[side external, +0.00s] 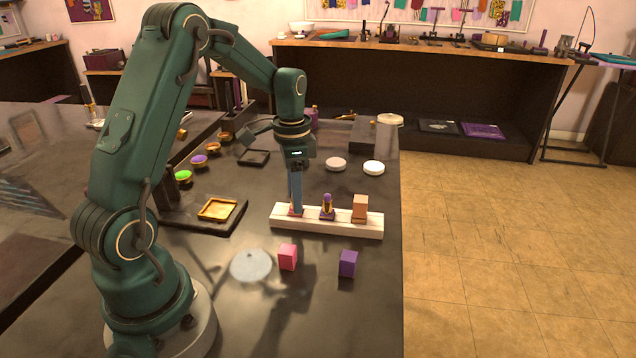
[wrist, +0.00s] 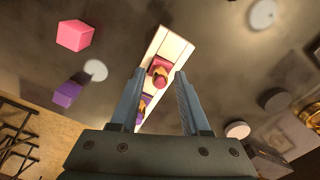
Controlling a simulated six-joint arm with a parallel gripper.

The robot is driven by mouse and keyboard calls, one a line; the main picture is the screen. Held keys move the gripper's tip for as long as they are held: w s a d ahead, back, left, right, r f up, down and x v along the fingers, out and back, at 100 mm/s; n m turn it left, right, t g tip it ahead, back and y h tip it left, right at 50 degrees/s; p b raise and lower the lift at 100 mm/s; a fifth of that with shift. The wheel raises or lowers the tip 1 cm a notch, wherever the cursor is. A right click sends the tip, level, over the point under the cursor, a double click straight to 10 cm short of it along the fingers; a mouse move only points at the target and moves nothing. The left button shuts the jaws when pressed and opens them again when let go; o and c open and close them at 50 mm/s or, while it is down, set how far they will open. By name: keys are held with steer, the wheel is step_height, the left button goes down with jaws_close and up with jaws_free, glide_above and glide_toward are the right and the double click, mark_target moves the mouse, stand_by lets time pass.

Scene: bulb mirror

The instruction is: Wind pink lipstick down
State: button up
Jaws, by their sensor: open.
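The pink lipstick (side external: 297,212) stands at the left end of a white rack (side external: 338,225), mostly hidden by my fingers in the side view. In the wrist view the pink lipstick (wrist: 160,72) shows its pink square base and a gold part. My gripper (side external: 296,207) points straight down over it. My gripper's fingers (wrist: 160,74) are open, apart on either side of the lipstick; I cannot tell whether either touches it. A purple lipstick (side external: 327,207) stands in the middle of the rack, partly hidden by a finger in the wrist view (wrist: 143,103).
An orange-brown block (side external: 360,208) stands at the rack's right end. A pink block (side external: 288,257) and a purple block (side external: 348,263) stand in front of the rack. A gold-framed tray (side external: 217,209) lies left. Pale round discs (side external: 373,168) lie behind.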

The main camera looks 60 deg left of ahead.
jaws_close()
steer(key=n, duration=0.7)
steer(key=shift+n, duration=0.3)
steer(key=n, duration=0.6)
jaws_free()
